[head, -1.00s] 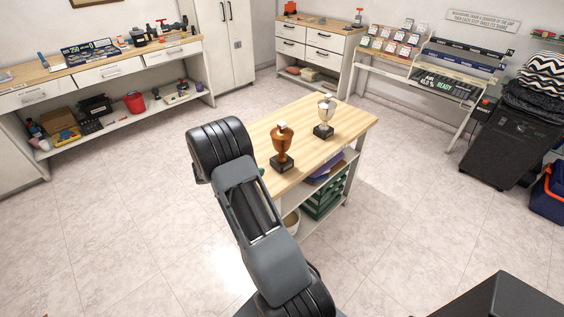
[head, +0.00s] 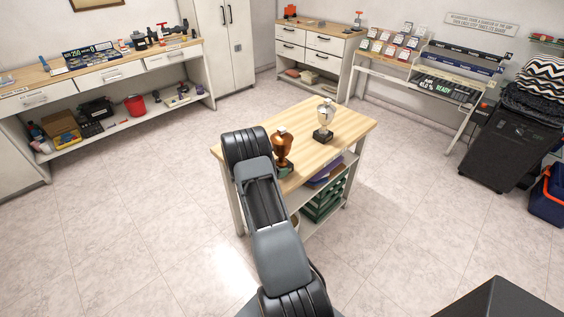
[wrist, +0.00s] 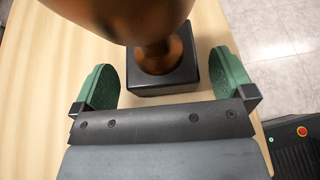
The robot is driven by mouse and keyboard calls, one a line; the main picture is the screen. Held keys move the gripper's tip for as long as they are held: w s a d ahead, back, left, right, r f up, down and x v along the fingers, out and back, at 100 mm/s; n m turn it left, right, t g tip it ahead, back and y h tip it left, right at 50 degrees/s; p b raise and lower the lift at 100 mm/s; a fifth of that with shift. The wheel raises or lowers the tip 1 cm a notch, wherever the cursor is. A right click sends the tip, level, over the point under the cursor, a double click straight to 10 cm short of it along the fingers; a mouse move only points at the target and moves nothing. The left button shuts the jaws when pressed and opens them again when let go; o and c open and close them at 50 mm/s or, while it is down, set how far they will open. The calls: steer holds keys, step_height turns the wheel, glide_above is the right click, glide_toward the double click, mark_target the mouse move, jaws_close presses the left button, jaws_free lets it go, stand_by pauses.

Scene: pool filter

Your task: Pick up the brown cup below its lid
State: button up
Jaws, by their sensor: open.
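The brown cup (head: 282,145) is a bronze-coloured trophy on a square black base, standing upright near the front of the wooden table (head: 320,150). In the wrist view the cup's bowl (wrist: 125,15) fills the top edge, with its stem and black base (wrist: 163,75) below it. My gripper (wrist: 165,80) is open. Its two green fingers are spread, one left and one right of the base and stem, with a gap on each side. The lid is out of the wrist view.
A silver cup (head: 324,120) on a black base stands farther back on the same table, to the right. Shelves under the table hold green crates (head: 322,205). The tabletop left of the brown cup is partly hidden by my arm.

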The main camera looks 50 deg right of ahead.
steer(key=shift+s+d+f, duration=0.1)
steer(key=shift+d+f, duration=0.2)
steer(key=shift+d, duration=0.35)
steer(key=c, duration=0.8)
steer(key=shift+r, duration=0.1)
steer(key=shift+c, duration=0.2)
